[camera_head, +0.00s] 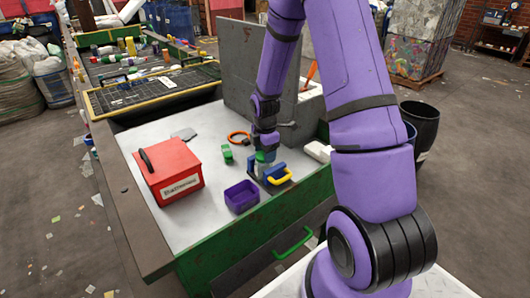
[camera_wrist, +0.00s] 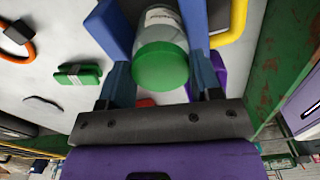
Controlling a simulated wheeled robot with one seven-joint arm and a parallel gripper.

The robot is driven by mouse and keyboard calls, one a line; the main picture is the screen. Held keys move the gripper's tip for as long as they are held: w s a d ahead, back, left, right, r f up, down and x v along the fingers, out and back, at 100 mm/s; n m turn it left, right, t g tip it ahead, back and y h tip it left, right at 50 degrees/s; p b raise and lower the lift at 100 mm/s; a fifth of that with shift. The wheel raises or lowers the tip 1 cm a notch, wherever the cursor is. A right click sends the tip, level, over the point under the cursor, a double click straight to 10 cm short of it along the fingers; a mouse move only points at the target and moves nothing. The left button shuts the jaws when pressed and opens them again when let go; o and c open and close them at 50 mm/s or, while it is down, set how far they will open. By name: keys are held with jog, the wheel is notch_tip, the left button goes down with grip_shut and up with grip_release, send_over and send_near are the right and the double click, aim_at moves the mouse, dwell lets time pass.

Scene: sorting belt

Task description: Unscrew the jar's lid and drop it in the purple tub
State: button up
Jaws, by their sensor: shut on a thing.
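The jar (camera_wrist: 163,17) is clear with a white label and stands between the blue jaws of a holder (camera_wrist: 194,18) with a yellow handle. Its green lid (camera_wrist: 160,66) sits on the jar's mouth; I cannot tell whether it has turned. My gripper (camera_wrist: 162,75) is shut on the lid, one finger on each side. In the head view my gripper (camera_head: 264,150) is over the holder (camera_head: 268,175), and most of the jar is hidden. The purple tub (camera_head: 241,196) stands just left of the holder; part of it shows in the wrist view (camera_wrist: 219,69).
A red box (camera_head: 168,171) with a black handle stands left on the pale worktop. A green block (camera_head: 227,154) and an orange ring (camera_head: 238,137) lie behind the tub. A grey upright panel (camera_head: 250,85) stands behind my arm. Bare worktop lies around the tub.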

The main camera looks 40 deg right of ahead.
jog(key=n, duration=0.4)
jog(key=shift+s+f, duration=0.15)
jog(key=shift+s, duration=0.05)
jog(key=o, duration=1)
jog(key=shift+w, duration=0.1)
jog(key=shift+c, duration=0.2)
jog(key=shift+w+r, duration=0.1)
jog(key=shift+r, duration=2.55)
